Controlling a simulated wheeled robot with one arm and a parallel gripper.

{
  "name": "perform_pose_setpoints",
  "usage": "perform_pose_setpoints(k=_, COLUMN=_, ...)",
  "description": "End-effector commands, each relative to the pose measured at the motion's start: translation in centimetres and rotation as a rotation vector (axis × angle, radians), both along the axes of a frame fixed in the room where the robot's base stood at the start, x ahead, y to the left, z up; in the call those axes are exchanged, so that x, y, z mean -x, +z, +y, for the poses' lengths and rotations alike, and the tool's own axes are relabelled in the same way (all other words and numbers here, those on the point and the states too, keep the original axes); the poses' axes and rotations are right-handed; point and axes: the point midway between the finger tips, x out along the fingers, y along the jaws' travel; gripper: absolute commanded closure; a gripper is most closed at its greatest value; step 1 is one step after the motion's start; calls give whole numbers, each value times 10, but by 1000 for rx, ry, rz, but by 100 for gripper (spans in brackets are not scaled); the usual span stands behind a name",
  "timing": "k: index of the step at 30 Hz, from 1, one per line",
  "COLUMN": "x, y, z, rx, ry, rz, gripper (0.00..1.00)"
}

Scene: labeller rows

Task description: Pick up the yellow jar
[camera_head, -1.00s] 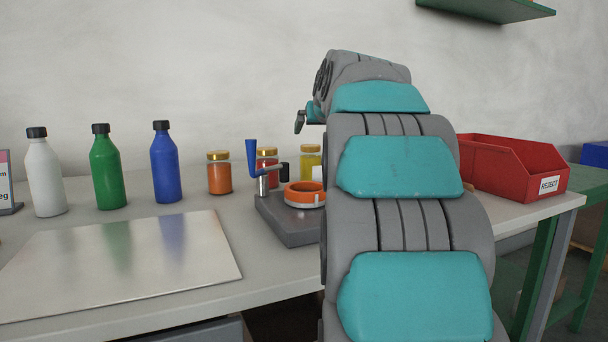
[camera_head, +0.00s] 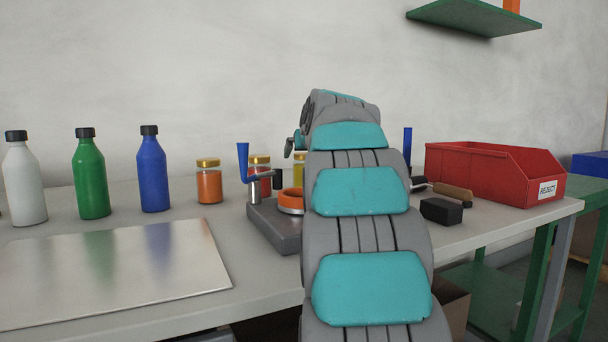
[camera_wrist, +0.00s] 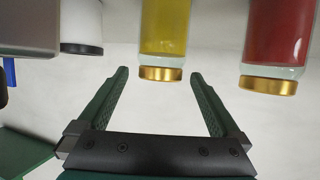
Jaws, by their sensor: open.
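The yellow jar (camera_wrist: 163,28) has a gold lid and appears upside down in the wrist view, at the top middle. Its lid lies between the fingertips in the picture, with no visible contact. My gripper (camera_wrist: 158,73) is open and empty, one dark green finger on each side of the lid. How far the jar stands beyond the fingertips is hard to tell.
A red jar (camera_wrist: 280,30) stands close to the right in the wrist view; a white cylinder (camera_wrist: 81,22) is on the left. In the head view, an orange jar (camera_head: 209,186), a grey fixture (camera_head: 275,228) and a red reject bin (camera_head: 480,172) share the table.

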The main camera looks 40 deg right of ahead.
Motion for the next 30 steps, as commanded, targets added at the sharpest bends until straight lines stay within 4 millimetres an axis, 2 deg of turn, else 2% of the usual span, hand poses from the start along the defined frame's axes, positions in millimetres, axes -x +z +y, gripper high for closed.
perform_pose_setpoints(k=4, x=-14, y=-7, z=-8, rx=-1, ry=0, rz=0, gripper=0)
perform_pose_setpoints(k=12, x=-17, y=-8, z=-9, rx=0, ry=0, rz=-1, gripper=0)
perform_pose_setpoints(k=30, x=-17, y=-8, z=-9, rx=0, ry=0, rz=-1, gripper=68)
